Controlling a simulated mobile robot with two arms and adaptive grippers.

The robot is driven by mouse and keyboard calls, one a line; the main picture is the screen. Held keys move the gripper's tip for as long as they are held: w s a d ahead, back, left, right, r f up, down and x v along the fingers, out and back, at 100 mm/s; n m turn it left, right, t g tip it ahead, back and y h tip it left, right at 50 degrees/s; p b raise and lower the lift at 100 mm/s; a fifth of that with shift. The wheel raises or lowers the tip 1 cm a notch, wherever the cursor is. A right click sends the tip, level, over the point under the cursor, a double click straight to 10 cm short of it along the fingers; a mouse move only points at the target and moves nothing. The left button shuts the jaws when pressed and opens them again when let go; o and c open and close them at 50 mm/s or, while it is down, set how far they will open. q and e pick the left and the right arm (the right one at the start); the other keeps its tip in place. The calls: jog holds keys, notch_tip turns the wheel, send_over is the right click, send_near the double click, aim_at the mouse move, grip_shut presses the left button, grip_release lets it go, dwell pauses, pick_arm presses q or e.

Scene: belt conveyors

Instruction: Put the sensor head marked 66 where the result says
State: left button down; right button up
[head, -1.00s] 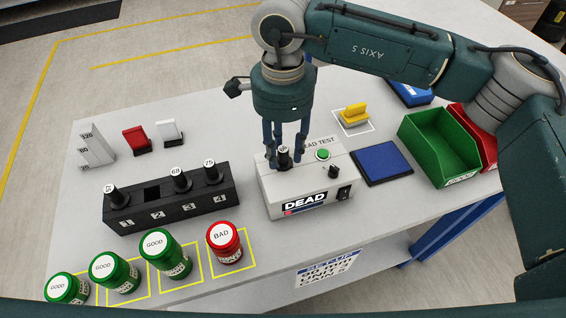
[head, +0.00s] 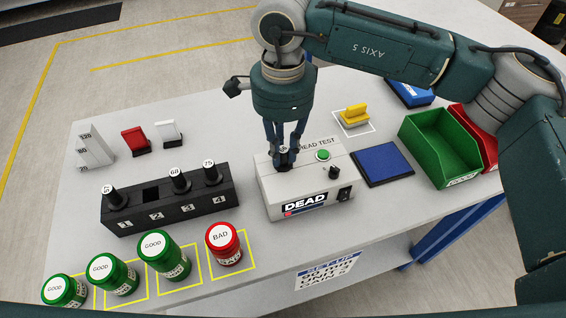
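The head tester (head: 310,190) is a light grey box whose display reads DEAD. A dark sensor head (head: 283,160) stands in its top socket; its number is hidden by the fingers. My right gripper (head: 284,157) points down over the socket, its fingertips closed in around that head. A black rack (head: 150,222) numbered 1 to 4 stands to the left. Heads stand in slots 1 (head: 116,198), 3 (head: 180,182) and 4 (head: 212,173); slot 2 (head: 151,194) is empty. The heads in slots 3 and 4 read 68 and 75. My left gripper is not in view.
A red-lidded BAD jar (head: 223,244) and several green GOOD jars (head: 164,254) line the front edge. A green bin (head: 440,150) and a red bin (head: 487,150) stand right, beside a blue mat (head: 382,164). A yellow block (head: 354,115) sits behind the tester.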

grip_shut()
jog(key=shift+r+p, duration=0.4)
jog(key=shift+r, duration=0.75)
dwell(0.6)
jog(key=shift+r+p, duration=1.3)
jog(key=shift+r, duration=1.8)
